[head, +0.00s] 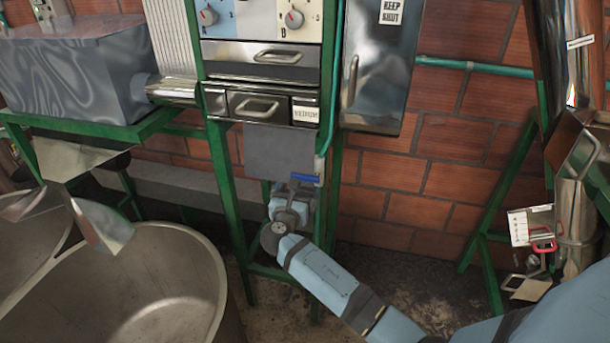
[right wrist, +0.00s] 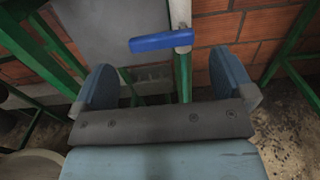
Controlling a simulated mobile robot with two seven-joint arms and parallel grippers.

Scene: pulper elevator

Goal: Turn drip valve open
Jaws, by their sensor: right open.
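The drip valve's blue lever handle (head: 306,179) sits at the lower end of a thin teal pipe (head: 332,110), beside the green frame. In the right wrist view the blue handle (right wrist: 161,41) lies nearly level, pointing left from the grey valve body (right wrist: 183,40). My right gripper (head: 294,190) is just below and left of the handle in the head view. In the right wrist view its two blue-grey fingers (right wrist: 162,85) are spread wide with nothing between them. The handle shows ahead of the fingers, and no contact is visible. My left gripper is not in either view.
A grey cabinet with a KEEP SHUT label (head: 385,60) and metal drawers (head: 262,104) stand above. Green frame legs (head: 226,200) flank my right gripper. A large metal tub (head: 200,255) stands at left. A brick wall (head: 400,185) is behind. Floor at right is partly clear.

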